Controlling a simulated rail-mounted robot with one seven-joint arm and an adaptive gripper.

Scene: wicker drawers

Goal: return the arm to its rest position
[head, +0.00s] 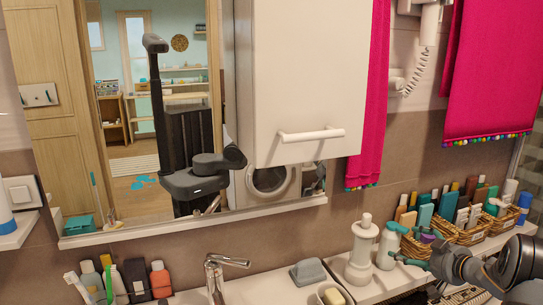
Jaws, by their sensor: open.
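My arm comes in from the lower right edge. My gripper (405,245) is at its end, pointing left, with teal fingers spread apart. It is open and nothing shows held between the fingers. It is in front of the wicker baskets (416,248), close to the left one. A small purple item (428,238) shows behind the gripper; I cannot tell whether they touch. The arm hides part of the counter and the lower part of the baskets.
Further left are a soap dish (333,296), faucet (216,268) and several bottles (138,280). A white cabinet (300,80), pink towels (492,70) and a mirror (110,80) are above.

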